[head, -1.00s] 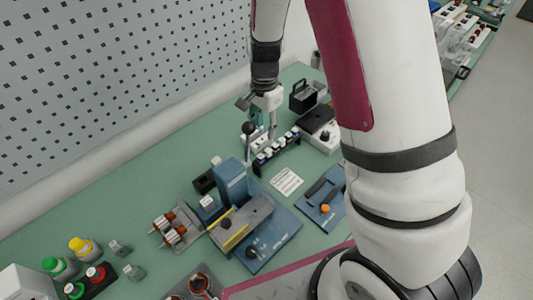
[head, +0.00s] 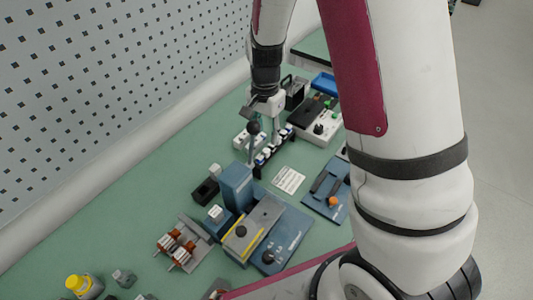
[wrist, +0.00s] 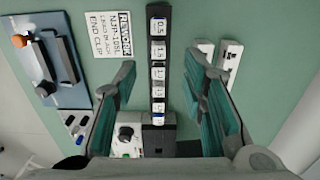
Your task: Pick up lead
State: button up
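A black rack (head: 272,158) stands on the green bench and holds several white-labelled pieces. In the wrist view the rack (wrist: 159,107) runs upright in the picture, with its labelled pieces (wrist: 158,50) in a row. I cannot make out which piece, if any, is the lead. My gripper (head: 264,132) hangs down at the rack in the head view. In the wrist view my gripper (wrist: 161,78) is open, its teal-padded fingers wide apart on either side of the rack. Nothing shows held between them. Contact with the rack cannot be told.
A blue fixture (head: 237,187) and a blue plate with an orange knob (head: 333,201) stand nearer. A white card (head: 288,179) lies beside the rack. A white box with a black top (head: 317,122) and a black holder (head: 295,90) are behind. White blocks (wrist: 231,60) lie right in the wrist view.

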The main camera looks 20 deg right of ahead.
aim_at(266, 150)
jog(key=shift+d+f+p, duration=0.1)
jog(key=shift+f+p, duration=0.25)
jog(key=shift+f, duration=2.95)
jog(key=shift+c, duration=0.3)
grip_shut()
